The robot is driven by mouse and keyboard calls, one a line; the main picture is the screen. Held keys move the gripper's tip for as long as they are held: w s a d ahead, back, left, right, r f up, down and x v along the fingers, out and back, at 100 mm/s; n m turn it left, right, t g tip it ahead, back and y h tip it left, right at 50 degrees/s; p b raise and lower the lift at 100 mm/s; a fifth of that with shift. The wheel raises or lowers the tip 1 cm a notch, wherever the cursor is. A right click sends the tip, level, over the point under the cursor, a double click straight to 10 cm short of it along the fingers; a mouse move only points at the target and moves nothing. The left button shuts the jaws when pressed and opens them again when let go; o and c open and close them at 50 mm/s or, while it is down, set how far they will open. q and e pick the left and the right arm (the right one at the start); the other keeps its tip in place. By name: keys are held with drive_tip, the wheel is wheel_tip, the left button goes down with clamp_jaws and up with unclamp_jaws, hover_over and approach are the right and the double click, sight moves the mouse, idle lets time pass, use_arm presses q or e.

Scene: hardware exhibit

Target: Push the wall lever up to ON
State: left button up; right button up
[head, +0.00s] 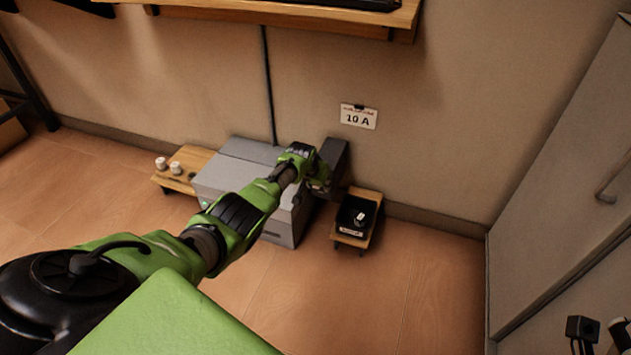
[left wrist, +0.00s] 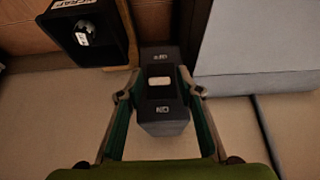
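The dark grey switch box (head: 335,154) is on the wall beside a large grey cabinet. In the left wrist view its face (left wrist: 162,96) shows upside down, with OFF at the picture's top and ON at its bottom. The pale lever (left wrist: 159,81) sits between the two labels; its exact tilt is hard to tell. My left gripper (head: 321,182) is at the box and hides its lower part in the head view. In the left wrist view my left gripper (left wrist: 159,88) is open, its fingers on either side of the box face, with nothing visibly held. My right gripper's fingers are not seen.
The grey cabinet (head: 243,152) stands left of the switch box. A small wooden stand with a black tray (head: 352,228) is at its right. A low wooden stand (head: 190,158) with white pieces is further left. A shelf (head: 300,15) overhangs above. A pale door (head: 560,190) is at the right.

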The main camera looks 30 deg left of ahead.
use_arm(q)
drive_tip(key=v, duration=1.1)
drive_tip(key=shift+s+r, duration=0.25)
drive_tip(key=shift+r, duration=0.1)
